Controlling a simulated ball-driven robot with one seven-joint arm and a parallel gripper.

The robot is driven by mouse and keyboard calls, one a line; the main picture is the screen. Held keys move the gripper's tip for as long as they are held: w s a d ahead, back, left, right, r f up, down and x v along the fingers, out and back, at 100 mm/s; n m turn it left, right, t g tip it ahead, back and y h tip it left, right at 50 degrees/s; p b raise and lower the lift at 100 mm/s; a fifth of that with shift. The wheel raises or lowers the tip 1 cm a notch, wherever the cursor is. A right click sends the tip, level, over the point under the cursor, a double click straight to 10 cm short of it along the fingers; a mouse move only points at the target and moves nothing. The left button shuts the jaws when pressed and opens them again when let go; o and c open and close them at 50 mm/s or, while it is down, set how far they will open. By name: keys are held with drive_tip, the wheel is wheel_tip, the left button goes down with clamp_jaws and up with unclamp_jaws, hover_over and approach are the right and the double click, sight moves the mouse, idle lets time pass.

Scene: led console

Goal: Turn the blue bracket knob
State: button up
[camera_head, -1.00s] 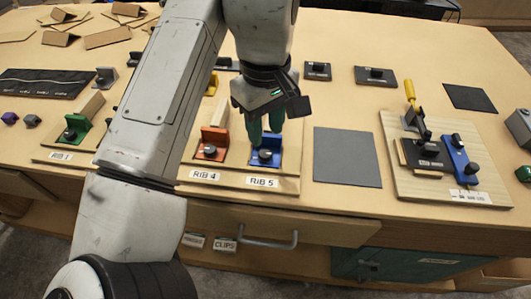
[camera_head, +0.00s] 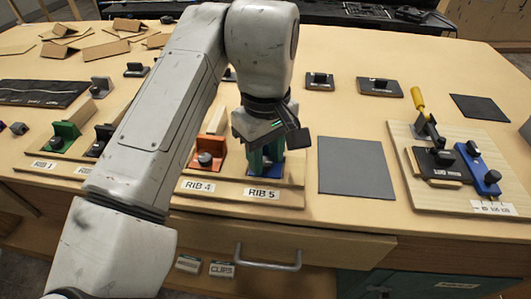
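The blue bracket (camera_head: 262,174) sits on the wooden strip behind the RIB 5 label (camera_head: 262,194). Its dark knob is mostly hidden by my gripper's fingers. My gripper (camera_head: 266,163) points down over this bracket, with its green fingers at the height of the knob. I cannot tell whether the fingers touch the knob or how far apart they are.
The orange bracket (camera_head: 208,157) with its own knob stands just left, behind the RIB 4 label. A grey mat (camera_head: 355,166) lies flat to the right. Farther right, a wooden board (camera_head: 408,190) carries a toggle clamp and another blue part (camera_head: 484,172).

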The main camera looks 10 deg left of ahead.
clamp_jaws()
